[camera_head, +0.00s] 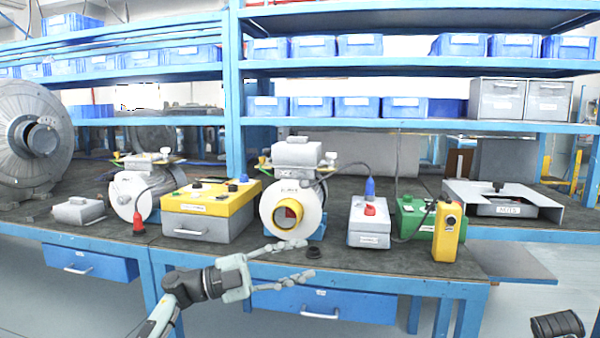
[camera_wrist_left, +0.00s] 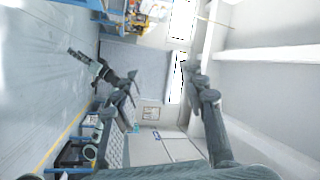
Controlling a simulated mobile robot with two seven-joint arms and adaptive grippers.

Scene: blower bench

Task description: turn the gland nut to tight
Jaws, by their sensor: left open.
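My left gripper (camera_head: 296,261) reaches in from the lower left over the bench's front edge. Its two fingers are spread, point right and hold nothing; they also show in the left wrist view (camera_wrist_left: 160,70). The middle blower (camera_head: 291,189) stands on the bench just beyond it, with a yellow ring (camera_head: 289,213) around a red-marked opening. A small black round part (camera_head: 314,252) lies on the bench close to the fingers. I cannot single out the gland nut for sure at this size.
The bench holds a yellow-topped control box (camera_head: 209,212), a grey box with a red button (camera_head: 369,223), a green box (camera_head: 414,217) and a yellow pendant (camera_head: 447,232). A red plug (camera_head: 138,224) and a blue plug (camera_head: 370,187) have cables. Blue drawers hang below.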

